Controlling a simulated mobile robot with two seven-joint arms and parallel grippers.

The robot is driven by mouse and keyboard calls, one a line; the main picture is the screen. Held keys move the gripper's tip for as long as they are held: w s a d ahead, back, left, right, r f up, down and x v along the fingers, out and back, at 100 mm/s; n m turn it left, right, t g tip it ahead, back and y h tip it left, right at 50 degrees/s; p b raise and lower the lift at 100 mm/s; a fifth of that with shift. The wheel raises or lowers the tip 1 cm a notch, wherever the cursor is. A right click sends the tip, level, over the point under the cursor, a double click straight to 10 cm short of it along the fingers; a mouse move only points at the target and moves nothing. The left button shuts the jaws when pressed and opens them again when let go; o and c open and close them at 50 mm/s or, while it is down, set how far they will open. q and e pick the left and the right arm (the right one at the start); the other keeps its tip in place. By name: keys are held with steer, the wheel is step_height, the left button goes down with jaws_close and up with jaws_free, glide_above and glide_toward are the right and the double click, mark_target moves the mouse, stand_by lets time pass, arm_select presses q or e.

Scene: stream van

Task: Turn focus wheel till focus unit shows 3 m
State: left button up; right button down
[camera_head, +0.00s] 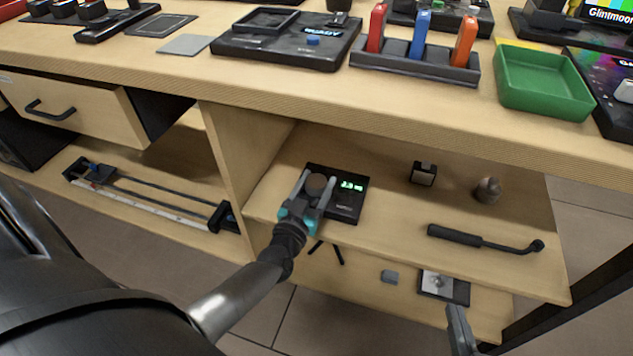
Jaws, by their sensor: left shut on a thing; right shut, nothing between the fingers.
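The focus unit (347,205) is a flat black box on the upper shelf under the bench. Its small green display (352,185) shows a lit reading in metres that looks like 3.3 m, but it is too small to be sure. The focus wheel (316,184) is a round brownish knob on the unit's left part. My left gripper (318,179) is shut on the focus wheel, one grey finger on each side. My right gripper (459,327) shows only as grey fingers at the bottom right, shut and empty, well away from the unit.
On the same shelf are a small black box (423,173), a brown rounded object (487,190) and a black handle with a rod (455,236). The bench edge (400,115) overhangs above. A wooden divider (228,155) stands left of the unit. A lower shelf holds a dark plate (444,287).

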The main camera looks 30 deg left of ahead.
mark_target(313, 191)
arm_select(q)
steer(key=o, duration=1.4)
steer(key=shift+c, duration=0.2)
steer(key=shift+s, duration=0.1)
steer(key=shift+s+d+p, duration=0.2)
steer(key=shift+s+p, duration=0.2)
steer(key=shift+s, duration=0.4)
steer(key=shift+s+d+p, duration=0.15)
steer(key=shift+s+p, duration=0.2)
steer(key=shift+s, duration=0.4)
steer(key=shift+s+d+p, duration=0.2)
steer(key=shift+s+p, duration=0.2)
steer(key=shift+s, duration=0.55)
steer(key=shift+s+d+p, duration=0.15)
steer(key=shift+s+p, duration=0.2)
steer(key=shift+s, duration=0.55)
steer(key=s+d+p, duration=0.1)
steer(key=s+p, duration=0.1)
steer(key=s, duration=0.6)
steer(key=shift+d, duration=0.3)
arm_select(e)
steer(key=s+d+f+g+h, duration=0.2)
steer(key=s+d+g+h, duration=0.2)
steer(key=d+g, duration=0.4)
steer(key=shift+s+d+m, duration=0.3)
steer(key=shift+s+d, duration=0.15)
steer(key=shift+s, duration=0.45)
steer(key=shift+f, duration=0.1)
